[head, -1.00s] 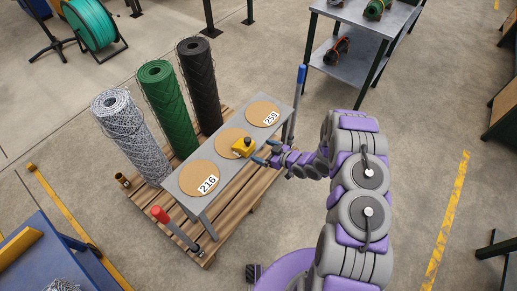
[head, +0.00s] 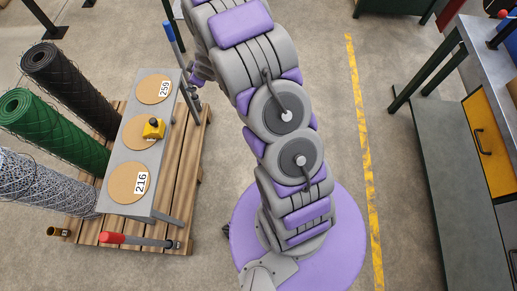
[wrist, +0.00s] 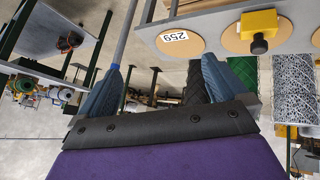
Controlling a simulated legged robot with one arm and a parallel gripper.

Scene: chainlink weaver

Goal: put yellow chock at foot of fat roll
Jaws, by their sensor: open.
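The yellow chock (head: 154,128), a small block with a black knob, sits on the middle tan disc of the grey bench. It also shows at the upper right of the wrist view (wrist: 259,24). Three mesh rolls stand behind the bench: black (head: 68,85), green (head: 52,130) and grey wire (head: 45,180). I cannot tell for sure which is the fat one. My gripper (wrist: 160,82) is open and empty, its blue fingers apart from the chock. In the head view it is mostly hidden behind my arm, near the bench's 259 end.
The grey bench (head: 166,187) stands on a wooden pallet (head: 184,170); its end discs are labelled 216 and 259. A blue-handled lever (head: 171,37) rises close to my gripper. A red-handled lever (head: 135,240) lies low at the near end. Open floor (head: 325,85) lies right of my arm.

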